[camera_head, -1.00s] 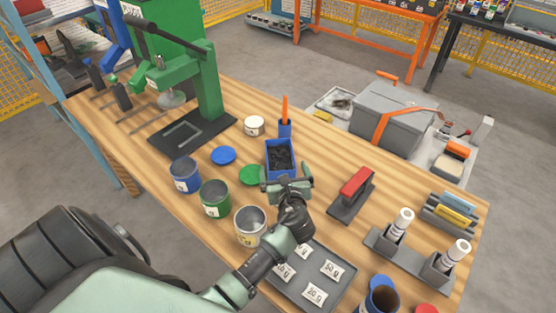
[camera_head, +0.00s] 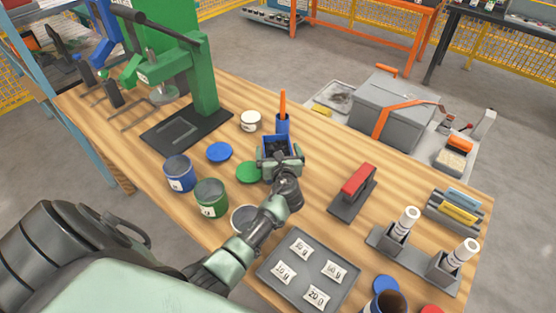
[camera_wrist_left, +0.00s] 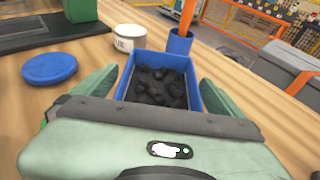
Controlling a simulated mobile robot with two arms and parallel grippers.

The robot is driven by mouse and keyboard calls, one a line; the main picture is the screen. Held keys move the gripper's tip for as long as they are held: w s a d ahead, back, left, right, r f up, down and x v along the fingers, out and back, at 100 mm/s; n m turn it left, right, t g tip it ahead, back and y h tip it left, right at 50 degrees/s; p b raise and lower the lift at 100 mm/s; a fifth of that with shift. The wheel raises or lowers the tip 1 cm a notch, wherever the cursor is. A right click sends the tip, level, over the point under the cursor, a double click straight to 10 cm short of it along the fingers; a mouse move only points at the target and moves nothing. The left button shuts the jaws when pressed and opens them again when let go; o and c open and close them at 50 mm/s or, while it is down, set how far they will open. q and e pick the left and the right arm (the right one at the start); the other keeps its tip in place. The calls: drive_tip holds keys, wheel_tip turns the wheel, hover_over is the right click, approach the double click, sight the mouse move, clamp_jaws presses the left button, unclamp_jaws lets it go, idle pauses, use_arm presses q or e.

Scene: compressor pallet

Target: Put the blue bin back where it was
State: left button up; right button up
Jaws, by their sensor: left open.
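The blue bin (camera_head: 270,141) stands on the wooden table and holds dark lumps. It also shows in the left wrist view (camera_wrist_left: 194,101). My left gripper (camera_head: 281,155) is at the near end of the bin and hides much of it in the head view. In the left wrist view the two fingers of my left gripper (camera_wrist_left: 158,92) are spread, one on each side of the bin, with the bin between them. A gap shows beside the upper part of each finger; contact lower down cannot be told. My right gripper is not in view.
A blue holder (camera_head: 282,124) with an orange handle and a white tub (camera_head: 251,120) stand behind the bin. A green lid (camera_head: 248,172) lies left of it. A grey tray (camera_head: 325,273) of labelled packets is in front; a red-topped block (camera_head: 355,187) stands right.

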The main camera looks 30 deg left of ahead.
use_arm(q)
drive_tip(key=c, duration=1.5)
drive_tip(key=shift+r, duration=0.1)
drive_tip(key=c, duration=0.3)
drive_tip(key=shift+r, duration=0.1)
drive_tip(key=shift+c, duration=0.2)
